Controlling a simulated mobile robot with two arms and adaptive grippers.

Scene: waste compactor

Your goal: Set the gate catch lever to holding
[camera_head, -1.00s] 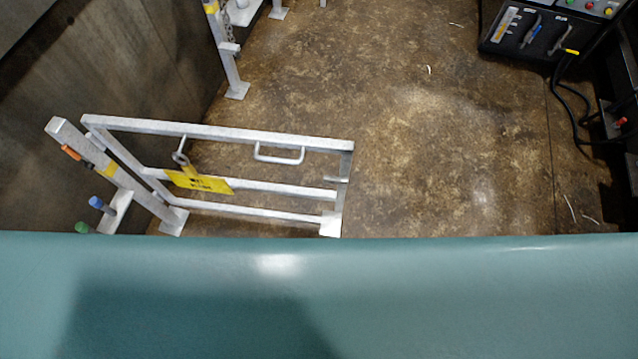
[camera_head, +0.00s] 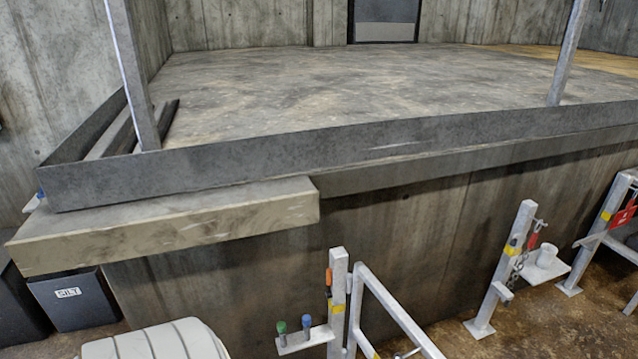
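A white metal post (camera_head: 338,300) with a yellow band stands at the bottom centre. An orange-handled lever (camera_head: 328,280) hangs on its left side; I cannot tell whether this is the gate catch lever. A small bracket (camera_head: 300,342) on the post carries a green knob (camera_head: 281,328) and a blue knob (camera_head: 306,322). The white tube gate (camera_head: 395,312) joins the right side of the post, and its lower part is cut off by the frame. No lever position label is readable. Neither of my grippers is in view.
A raised concrete platform (camera_head: 330,85) with a steel edge fills the upper half. A second post (camera_head: 505,265) with a chain and a rail with a red tag (camera_head: 623,215) stand at right. A dark bin labelled SILT (camera_head: 75,302) and a pale ribbed object (camera_head: 155,343) are at lower left.

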